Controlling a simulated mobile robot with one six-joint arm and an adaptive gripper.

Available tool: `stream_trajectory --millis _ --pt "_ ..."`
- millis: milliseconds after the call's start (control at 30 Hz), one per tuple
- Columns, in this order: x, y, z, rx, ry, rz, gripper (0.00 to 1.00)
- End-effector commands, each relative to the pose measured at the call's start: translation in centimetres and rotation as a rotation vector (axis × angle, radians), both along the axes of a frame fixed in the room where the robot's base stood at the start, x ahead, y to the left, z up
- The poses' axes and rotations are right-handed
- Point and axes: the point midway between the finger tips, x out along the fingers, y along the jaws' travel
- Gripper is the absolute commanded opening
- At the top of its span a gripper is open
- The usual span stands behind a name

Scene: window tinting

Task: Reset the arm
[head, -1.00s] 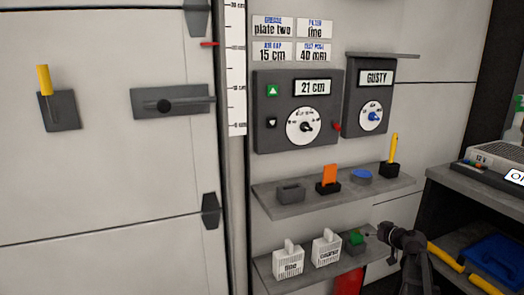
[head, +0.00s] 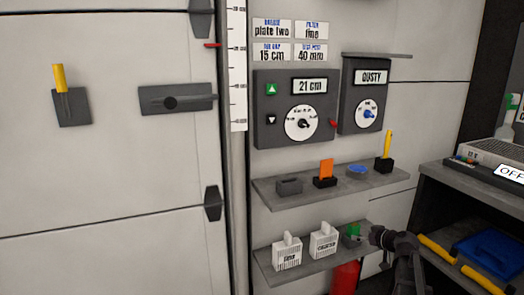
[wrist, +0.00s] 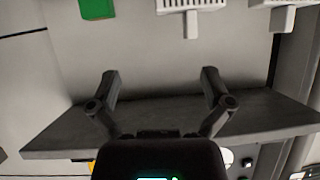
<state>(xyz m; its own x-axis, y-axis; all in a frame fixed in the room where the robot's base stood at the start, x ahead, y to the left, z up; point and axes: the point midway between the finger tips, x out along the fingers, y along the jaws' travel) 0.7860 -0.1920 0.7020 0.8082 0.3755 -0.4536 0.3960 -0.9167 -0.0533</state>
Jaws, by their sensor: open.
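My gripper (head: 374,235) is at the right end of the lower shelf (head: 312,268) in the head view, close in front of a green block (head: 353,230) that it partly covers. In the wrist view my gripper (wrist: 158,82) has its two fingers spread wide apart with nothing between them. The wrist picture looks upside down; the green block (wrist: 97,8) and a white ribbed box (wrist: 190,5) stand beyond the fingertips. Whether the gripper touches the shelf or block cannot be told.
Two white labelled boxes (head: 287,255) stand on the lower shelf. The upper shelf (head: 340,190) holds small holders, an orange card (head: 326,168) and a yellow tool (head: 387,145). A red cylinder (head: 344,278) is below. A dark bench (head: 450,180) stands right. Dial panels hang above.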

Motion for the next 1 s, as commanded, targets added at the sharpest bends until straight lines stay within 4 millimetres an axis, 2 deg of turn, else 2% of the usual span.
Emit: stream_trajectory --millis 267,367,467,600,700,833,1000 --pt "-2.6 5.1 -2.1 0.013 0.157 0.047 1.00" --pt "-4.2 7.5 -3.2 0.014 0.242 0.062 1.00" --pt "-6.4 10.3 -4.6 0.008 0.357 0.069 1.00" --pt "-10.6 14.1 -6.7 -0.025 0.557 0.049 1.00" --pt "-13.8 16.1 -8.0 -0.062 0.695 0.007 1.00" --pt "-17.5 17.7 -9.2 -0.117 0.838 -0.072 1.00" --pt "-20.8 18.7 -9.9 -0.179 0.955 -0.171 1.00"
